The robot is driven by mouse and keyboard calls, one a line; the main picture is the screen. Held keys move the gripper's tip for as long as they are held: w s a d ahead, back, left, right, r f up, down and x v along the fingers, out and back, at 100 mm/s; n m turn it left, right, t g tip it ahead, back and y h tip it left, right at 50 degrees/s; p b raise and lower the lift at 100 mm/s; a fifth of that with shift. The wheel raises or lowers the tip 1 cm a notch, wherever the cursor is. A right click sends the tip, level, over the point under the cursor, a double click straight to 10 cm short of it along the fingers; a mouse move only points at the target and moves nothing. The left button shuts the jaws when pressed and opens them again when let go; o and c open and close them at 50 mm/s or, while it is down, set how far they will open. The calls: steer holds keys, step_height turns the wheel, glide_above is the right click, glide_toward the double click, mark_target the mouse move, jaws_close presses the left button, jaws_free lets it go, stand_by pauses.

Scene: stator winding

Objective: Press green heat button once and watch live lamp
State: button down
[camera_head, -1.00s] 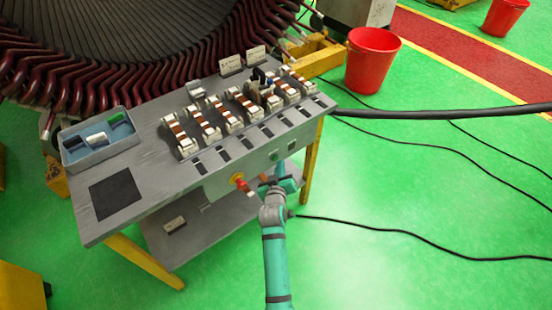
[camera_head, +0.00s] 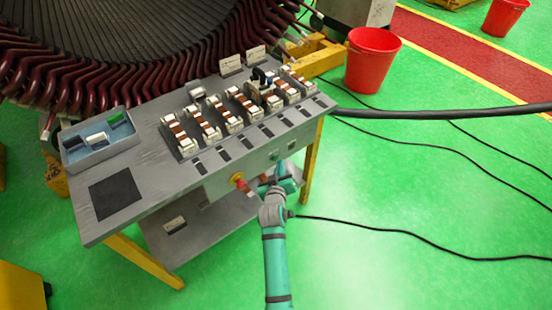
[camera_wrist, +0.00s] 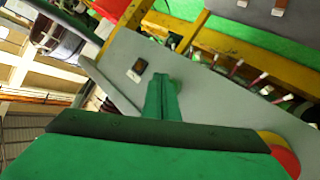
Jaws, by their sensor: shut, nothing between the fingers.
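My gripper (camera_head: 283,170) is at the front panel (camera_head: 225,181) of the grey bench, right of the red stop button (camera_head: 247,189). In the wrist view its green fingers (camera_wrist: 162,92) are together, empty, and point at the grey panel (camera_wrist: 205,90). A small green button (camera_head: 275,155) shows on the panel just above my gripper in the head view. Whether the fingertips touch a button cannot be told; the fingers cover that part in the wrist view. A small dark amber element on a pale plate (camera_wrist: 138,68) lies beyond the fingertips; I cannot tell whether it is lit.
The bench top (camera_head: 155,185) carries several coils (camera_head: 207,124) in a row and a blue tray (camera_head: 96,147) at the left. The wrist view also shows the red stop button (camera_wrist: 286,162). A black cable (camera_head: 430,112) runs off to the right. A red bucket (camera_head: 371,60) stands behind.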

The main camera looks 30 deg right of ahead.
steer(key=shift+w, duration=0.15)
steer(key=shift+w, duration=0.25)
steer(key=shift+w, duration=0.4)
stand_by(0.6)
stand_by(0.6)
steer(key=shift+s, duration=0.8)
steer(key=shift+s+d, duration=0.2)
steer(key=shift+s, duration=2.3)
